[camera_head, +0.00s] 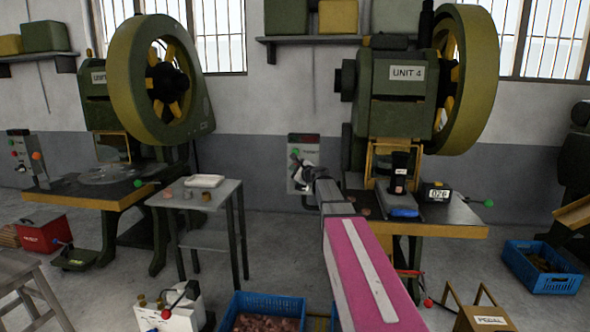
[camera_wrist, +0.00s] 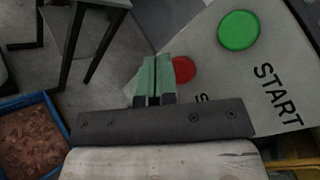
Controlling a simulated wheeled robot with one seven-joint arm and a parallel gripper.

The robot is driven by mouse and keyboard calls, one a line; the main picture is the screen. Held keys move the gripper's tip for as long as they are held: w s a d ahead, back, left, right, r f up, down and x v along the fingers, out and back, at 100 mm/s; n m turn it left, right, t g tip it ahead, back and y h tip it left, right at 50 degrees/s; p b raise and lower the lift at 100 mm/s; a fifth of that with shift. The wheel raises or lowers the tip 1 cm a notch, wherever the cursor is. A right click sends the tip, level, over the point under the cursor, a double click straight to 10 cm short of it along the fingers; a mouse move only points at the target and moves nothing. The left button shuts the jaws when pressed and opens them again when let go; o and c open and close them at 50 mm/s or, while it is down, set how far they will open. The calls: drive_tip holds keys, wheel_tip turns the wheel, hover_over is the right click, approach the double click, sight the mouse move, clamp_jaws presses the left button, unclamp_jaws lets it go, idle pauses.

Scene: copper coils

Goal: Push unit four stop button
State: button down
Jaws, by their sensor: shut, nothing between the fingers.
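The unit 4 press carries a "UNIT 4" sign (camera_head: 407,73). A grey control panel (camera_head: 292,171) hangs on the wall to its left, with a small green button (camera_head: 296,152) near its top. My gripper (camera_head: 297,165) is in front of this panel and hides its lower part. In the wrist view my gripper (camera_wrist: 157,58) has its green fingers shut and empty. A red button (camera_wrist: 184,70) shows just right of the fingers and is partly hidden by them. The label below it is mostly covered; only an "S" shows. A green button (camera_wrist: 239,30) sits beside the word START. Contact with the red button cannot be told.
The press table (camera_head: 455,215) stands right of the panel. A small grey side table (camera_head: 160,201) stands to the left. A blue crate of copper pieces (camera_head: 262,300) is on the floor below, and another blue crate (camera_head: 540,270) is at right.

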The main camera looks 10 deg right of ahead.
drive_tip(key=shift+s, duration=0.15)
drive_tip(key=s, duration=0.1)
drive_tip(key=s+a, duration=0.1)
drive_tip(key=s, duration=0.2)
drive_tip(key=shift+s+a, duration=0.25)
drive_tip(key=shift+a, duration=0.05)
idle(0.6)
drive_tip(key=s+a+f+n+g+h, duration=0.15)
drive_tip(key=s+f+n+g, duration=0.35)
drive_tip(key=s+f, duration=0.5)
drive_tip(key=s+a+f+n+g, duration=0.35)
drive_tip(key=s+f+n, duration=0.35)
drive_tip(key=f, duration=0.6)
drive_tip(key=s+d+f+n+g+h, duration=0.2)
drive_tip(key=s+f+n+g+h, duration=0.1)
drive_tip(key=s, duration=0.6)
drive_tip(key=s+d+f+n+g+h, duration=0.3)
drive_tip(key=s+f+n, duration=0.2)
drive_tip(key=s+f, duration=0.3)
drive_tip(key=shift+s+d+f+n+g, duration=0.25)
drive_tip(key=shift+s+n+g, duration=0.1)
drive_tip(key=shift+s, duration=0.2)
drive_tip(key=shift+h, duration=0.25)
idle(1.8)
